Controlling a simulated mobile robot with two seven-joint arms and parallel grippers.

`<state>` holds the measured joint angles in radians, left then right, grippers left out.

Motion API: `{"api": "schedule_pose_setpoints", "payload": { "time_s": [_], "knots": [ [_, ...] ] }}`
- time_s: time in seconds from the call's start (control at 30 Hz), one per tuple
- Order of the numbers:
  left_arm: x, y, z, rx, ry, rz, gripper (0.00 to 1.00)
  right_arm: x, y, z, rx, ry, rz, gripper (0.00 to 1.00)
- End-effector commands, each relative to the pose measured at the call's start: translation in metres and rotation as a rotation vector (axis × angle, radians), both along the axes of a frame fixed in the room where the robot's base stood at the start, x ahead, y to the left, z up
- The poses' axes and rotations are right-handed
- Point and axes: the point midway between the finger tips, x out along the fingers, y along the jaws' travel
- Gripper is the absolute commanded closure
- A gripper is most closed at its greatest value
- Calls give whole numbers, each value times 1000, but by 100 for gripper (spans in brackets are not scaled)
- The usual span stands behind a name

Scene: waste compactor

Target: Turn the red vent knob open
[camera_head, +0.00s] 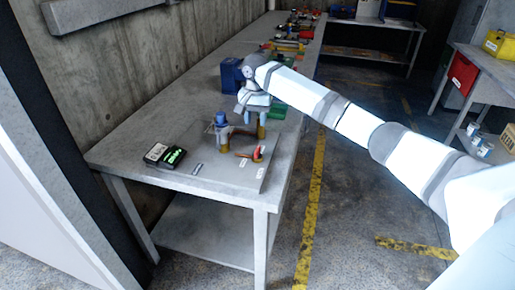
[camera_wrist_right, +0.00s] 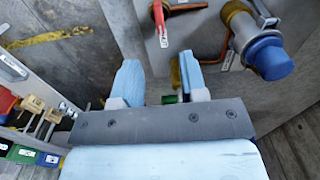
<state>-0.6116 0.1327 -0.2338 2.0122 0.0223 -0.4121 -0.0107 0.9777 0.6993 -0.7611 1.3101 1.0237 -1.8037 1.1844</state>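A small red knob or lever (camera_head: 257,153) sits near the right end of the grey plate on the workbench. In the right wrist view a red handle (camera_wrist_right: 159,20) shows at the top edge, partly cut off, beyond my fingertips. My right gripper (camera_head: 247,126) hangs above the bench, behind the red part and apart from it. In the wrist view my right gripper (camera_wrist_right: 160,75) has its two pale blue fingers spread, with no object clearly held. A brass part shows close behind one finger, partly hidden. My left gripper is not in view.
A blue-capped brass fitting (camera_head: 221,122) stands left of my gripper; its cap also shows in the wrist view (camera_wrist_right: 268,58). A black device with a green display (camera_head: 165,155) lies at the bench's left. A blue box (camera_head: 231,75) and scattered tools stand farther back.

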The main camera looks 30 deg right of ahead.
Motion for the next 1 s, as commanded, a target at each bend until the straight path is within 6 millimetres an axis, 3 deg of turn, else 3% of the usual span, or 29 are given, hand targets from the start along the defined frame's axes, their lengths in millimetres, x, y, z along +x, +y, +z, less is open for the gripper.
{"api": "schedule_pose_setpoints", "payload": {
  "time_s": [0.1, 0.23, 0.7, 1.0],
  "knots": [
    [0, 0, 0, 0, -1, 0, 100, 4, -10, 10, 1, 1, -41, 61],
    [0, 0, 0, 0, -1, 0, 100, 4, -11, 0, 3, 4, -44, 61],
    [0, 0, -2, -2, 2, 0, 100, 4, -10, -94, 2, 3, -42, 61],
    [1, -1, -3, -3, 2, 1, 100, 4, -10, -124, 1, 1, -41, 61]
  ]
}}
